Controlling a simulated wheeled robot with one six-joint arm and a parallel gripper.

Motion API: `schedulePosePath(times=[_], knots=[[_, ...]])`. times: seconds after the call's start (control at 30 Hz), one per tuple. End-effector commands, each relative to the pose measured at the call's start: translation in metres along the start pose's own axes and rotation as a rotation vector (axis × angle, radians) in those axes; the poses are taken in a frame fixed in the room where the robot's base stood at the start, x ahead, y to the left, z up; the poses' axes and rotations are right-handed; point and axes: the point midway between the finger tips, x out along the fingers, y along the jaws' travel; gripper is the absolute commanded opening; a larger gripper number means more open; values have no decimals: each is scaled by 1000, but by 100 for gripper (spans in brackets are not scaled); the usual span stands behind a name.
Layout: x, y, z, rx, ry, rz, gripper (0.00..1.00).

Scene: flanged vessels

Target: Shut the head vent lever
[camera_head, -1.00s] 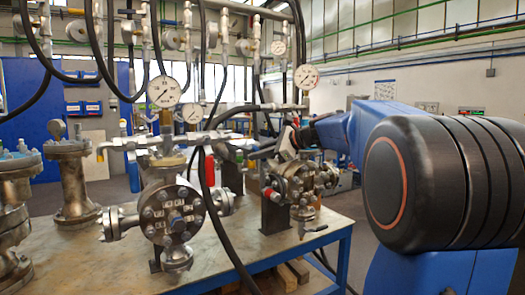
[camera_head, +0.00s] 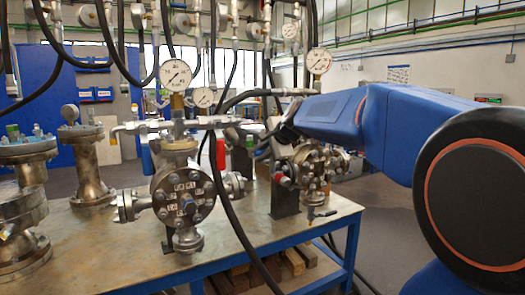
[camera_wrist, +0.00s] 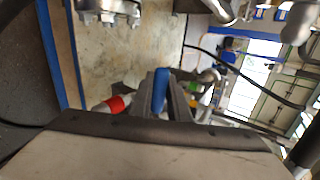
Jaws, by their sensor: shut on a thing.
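In the wrist view my gripper (camera_wrist: 161,88) is shut on a blue lever (camera_wrist: 160,91), which stands between its two dark fingers. I take this blue lever as the head vent lever; no label shows. In the head view the dark wrist end of my arm (camera_head: 287,132) reaches to the flanged vessel (camera_head: 312,165) at the right of the bench. The fingertips and the held lever cannot be made out there. A red-sleeved handle (camera_wrist: 113,104) lies left of the fingers in the wrist view, apart from them.
Another flanged vessel (camera_head: 183,197) stands mid-bench, with a pressure gauge (camera_head: 176,73) above it. A second gauge (camera_head: 319,61) rises near my arm. The bench front (camera_head: 130,255) is clear.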

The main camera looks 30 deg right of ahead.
Motion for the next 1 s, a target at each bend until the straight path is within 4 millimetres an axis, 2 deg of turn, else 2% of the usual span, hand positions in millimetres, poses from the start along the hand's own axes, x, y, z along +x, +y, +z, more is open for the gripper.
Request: schedulePosePath(times=[0.7, 0.73, 0.8, 1.0], knots=[[4, 6, -1, -61, 41, 3, 0], [4, 6, -1, -61, 41, 3, 20], [4, 6, -1, -61, 41, 2, 35], [4, 5, 0, -60, 41, 1, 35]])
